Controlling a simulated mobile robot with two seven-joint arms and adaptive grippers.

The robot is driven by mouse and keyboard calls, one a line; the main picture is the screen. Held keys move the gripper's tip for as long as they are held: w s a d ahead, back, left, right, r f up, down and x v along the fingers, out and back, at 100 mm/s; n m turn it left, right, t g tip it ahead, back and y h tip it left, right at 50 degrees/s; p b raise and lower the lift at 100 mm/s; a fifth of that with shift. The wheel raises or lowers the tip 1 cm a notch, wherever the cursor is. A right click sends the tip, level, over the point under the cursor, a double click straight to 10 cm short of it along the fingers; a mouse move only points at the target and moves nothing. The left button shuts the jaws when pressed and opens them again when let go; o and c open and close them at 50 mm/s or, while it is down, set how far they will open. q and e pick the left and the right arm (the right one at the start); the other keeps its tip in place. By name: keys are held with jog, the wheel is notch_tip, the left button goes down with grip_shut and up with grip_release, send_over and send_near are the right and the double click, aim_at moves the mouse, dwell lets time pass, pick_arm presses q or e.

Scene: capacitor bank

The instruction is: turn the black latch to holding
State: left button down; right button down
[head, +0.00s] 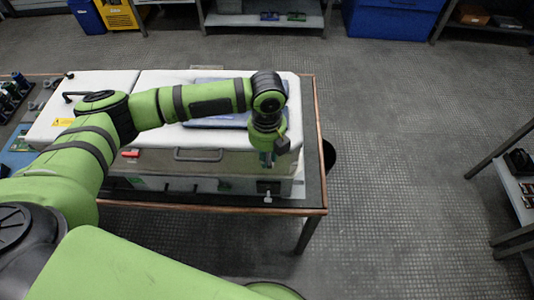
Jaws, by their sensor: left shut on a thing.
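The capacitor bank is a long metal case (212,169) with white lids on a wood-edged table. My left arm reaches across it from the left. My left gripper (268,159) points down at the right end of the case's front edge. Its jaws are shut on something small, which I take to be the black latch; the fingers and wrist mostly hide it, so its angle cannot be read. A dark fitting (268,187) with a pale tab sits just below on the front face. My right gripper is not in view.
A metal handle (198,155) and a red part (130,153) are on the case front. A blue item (215,121) lies on the right lid behind my forearm. Floor is clear right of the table; a shelf (521,190) stands at far right.

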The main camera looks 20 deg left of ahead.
pick_arm(q)
jog(key=shift+m, duration=1.1)
jog(key=c, duration=1.4)
grip_release()
notch_tip(320, 180, up, 12)
